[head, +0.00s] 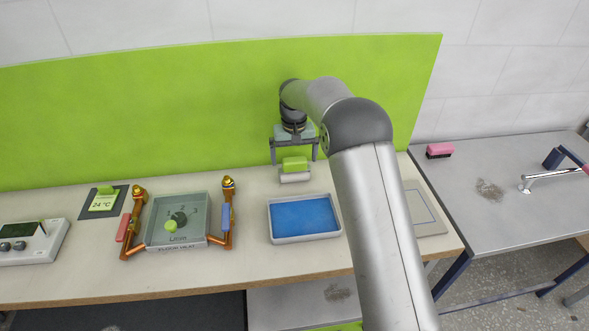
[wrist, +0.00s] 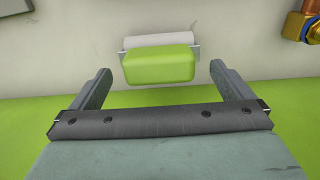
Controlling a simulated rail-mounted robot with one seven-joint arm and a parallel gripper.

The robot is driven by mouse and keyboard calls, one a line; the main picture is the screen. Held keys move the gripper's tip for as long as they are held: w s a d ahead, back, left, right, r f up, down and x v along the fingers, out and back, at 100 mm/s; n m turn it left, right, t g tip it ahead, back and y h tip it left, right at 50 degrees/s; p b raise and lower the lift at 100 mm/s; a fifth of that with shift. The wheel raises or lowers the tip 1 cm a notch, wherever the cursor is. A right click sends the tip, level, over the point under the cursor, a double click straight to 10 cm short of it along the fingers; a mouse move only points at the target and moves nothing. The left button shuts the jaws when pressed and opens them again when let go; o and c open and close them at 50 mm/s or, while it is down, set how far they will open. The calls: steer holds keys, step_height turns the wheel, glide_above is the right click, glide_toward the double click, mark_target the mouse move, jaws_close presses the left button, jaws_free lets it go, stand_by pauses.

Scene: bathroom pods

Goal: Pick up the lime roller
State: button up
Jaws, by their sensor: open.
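The lime roller has a lime green block (head: 295,164) with a white cylinder (head: 295,177) along its front, and sits on the beige bench behind the blue tray. In the wrist view its green block (wrist: 160,65) and pale cylinder (wrist: 161,40) lie ahead of the fingers, near the middle. My gripper (head: 294,155) is open above and around the roller in the head view. In the wrist view the two fingers of my gripper (wrist: 160,78) stand wide to either side of the green block, with gaps on both sides. Nothing is held.
A blue-filled tray (head: 303,217) stands just in front of the roller. A green backboard (head: 150,105) rises close behind. A pink brush (head: 439,150) lies on the right table.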

mark_target(294, 168)
steer(key=f, duration=0.1)
steer(key=f+p, duration=0.1)
steer(key=f, duration=0.1)
steer(key=f+p, duration=0.1)
steer(key=f, duration=0.1)
steer(key=shift+s+f, duration=0.1)
steer(key=shift+s, duration=0.15)
steer(key=c, duration=0.7)
steer(key=shift+c, duration=0.2)
steer(key=shift+r, duration=0.2)
